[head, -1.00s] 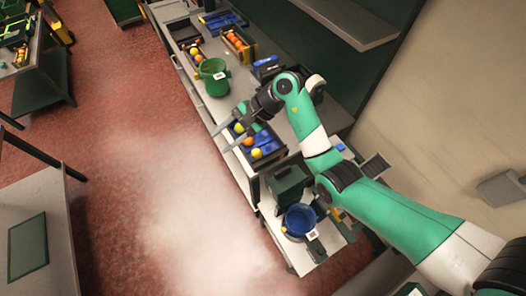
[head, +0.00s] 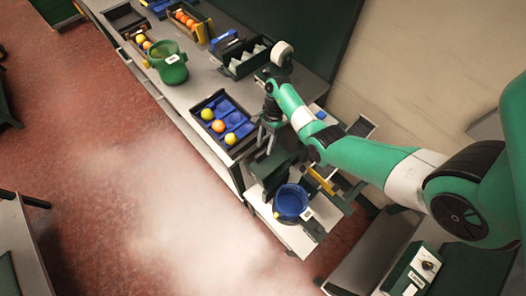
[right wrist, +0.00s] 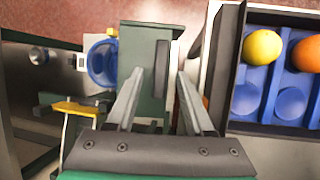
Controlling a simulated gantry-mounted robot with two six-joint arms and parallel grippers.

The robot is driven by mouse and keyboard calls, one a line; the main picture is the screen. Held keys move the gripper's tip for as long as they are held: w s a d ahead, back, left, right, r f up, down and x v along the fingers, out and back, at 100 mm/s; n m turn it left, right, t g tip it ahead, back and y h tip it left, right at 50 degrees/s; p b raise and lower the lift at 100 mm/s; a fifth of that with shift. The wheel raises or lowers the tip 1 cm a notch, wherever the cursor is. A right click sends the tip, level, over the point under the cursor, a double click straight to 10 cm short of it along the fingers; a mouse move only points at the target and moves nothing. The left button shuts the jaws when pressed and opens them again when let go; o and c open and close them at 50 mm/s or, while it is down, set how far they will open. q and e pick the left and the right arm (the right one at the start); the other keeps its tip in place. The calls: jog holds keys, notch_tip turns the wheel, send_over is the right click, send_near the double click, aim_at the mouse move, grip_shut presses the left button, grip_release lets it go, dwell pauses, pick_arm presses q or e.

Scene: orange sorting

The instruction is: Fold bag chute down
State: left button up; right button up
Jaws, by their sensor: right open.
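A dark green box-like piece (head: 275,165), which I take to be the bag chute, stands above a low pale shelf at the near end of the bench. It also shows ahead of the fingers in the right wrist view (right wrist: 146,42), with a dark upright bar on it (right wrist: 161,68). My right gripper (head: 264,144) points down just over the piece. Its fingers are apart, with the dark bar appearing between them and nothing clearly gripped. I cannot tell whether they touch it. My left gripper is not in view.
A blue bucket (head: 292,214) sits on the low shelf beside the green piece. A tray with blue cups (head: 240,152) holds several fruits close by on the bench. A green bucket (head: 172,72) and a long dark tray (head: 237,70) stand farther back.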

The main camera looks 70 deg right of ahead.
aim_at(264, 151)
jog(key=x, duration=0.3)
jog(key=shift+a+f, duration=0.2)
jog(key=shift+f, duration=0.2)
grip_shut()
dwell(1.1)
